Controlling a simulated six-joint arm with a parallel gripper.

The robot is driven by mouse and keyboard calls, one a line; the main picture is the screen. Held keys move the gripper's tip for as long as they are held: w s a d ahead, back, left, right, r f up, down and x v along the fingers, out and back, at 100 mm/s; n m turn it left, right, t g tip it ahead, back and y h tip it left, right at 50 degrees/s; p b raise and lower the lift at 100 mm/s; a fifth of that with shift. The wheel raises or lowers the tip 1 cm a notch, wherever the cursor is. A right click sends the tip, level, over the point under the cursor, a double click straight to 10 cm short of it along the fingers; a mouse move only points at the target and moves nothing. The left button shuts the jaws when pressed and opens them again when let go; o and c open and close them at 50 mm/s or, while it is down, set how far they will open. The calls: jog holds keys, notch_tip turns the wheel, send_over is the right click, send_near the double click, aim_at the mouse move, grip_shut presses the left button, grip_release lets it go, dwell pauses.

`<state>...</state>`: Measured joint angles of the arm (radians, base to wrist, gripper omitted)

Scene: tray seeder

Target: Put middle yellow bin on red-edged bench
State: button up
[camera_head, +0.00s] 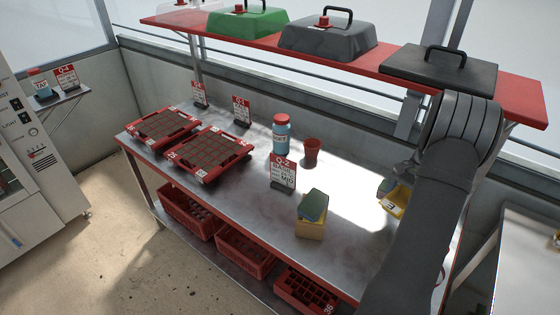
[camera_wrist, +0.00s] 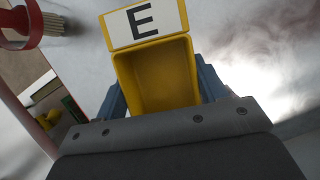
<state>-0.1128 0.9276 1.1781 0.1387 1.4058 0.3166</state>
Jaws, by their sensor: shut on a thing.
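The yellow bin (camera_wrist: 155,80) fills the middle of the wrist view, with a white label marked E on its front; its inside looks empty. My gripper (camera_wrist: 162,92) is shut on it, a blue finger on each side. In the head view the bin (camera_head: 399,208) shows only in part beside my dark arm, which hides the rest. It appears over the right part of the red-edged bench (camera_head: 240,205); I cannot tell whether it touches the metal top.
Two red trays (camera_head: 211,172) sit at left. A red shelf (camera_head: 520,92) hangs above. Bare metal lies mid-bench.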

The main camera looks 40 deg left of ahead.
jog(key=s+a+r+m+t+y, duration=0.1)
jog(key=s+a+r+m, duration=0.2)
jog(key=a, duration=1.1)
jog(key=s+a+r+m+t+y, duration=0.1)
jog(key=a+r+m, duration=0.35)
jog(key=a, duration=0.85)
jog(key=s+a+r+m+t+y, duration=0.15)
jog(key=a+m, duration=0.45)
jog(key=a, duration=0.8)
jog(key=m, duration=0.2)
send_over(237, 191)
jog(key=d, duration=0.1)
jog(key=shift+t, duration=0.45)
jog(key=f, duration=1.2)
jog(key=shift+d+f, duration=0.2)
jog(key=shift+f, duration=2.15)
jog(key=shift+f, duration=0.1)
jog(key=o, duration=1.1)
jog(key=shift+c, duration=0.2)
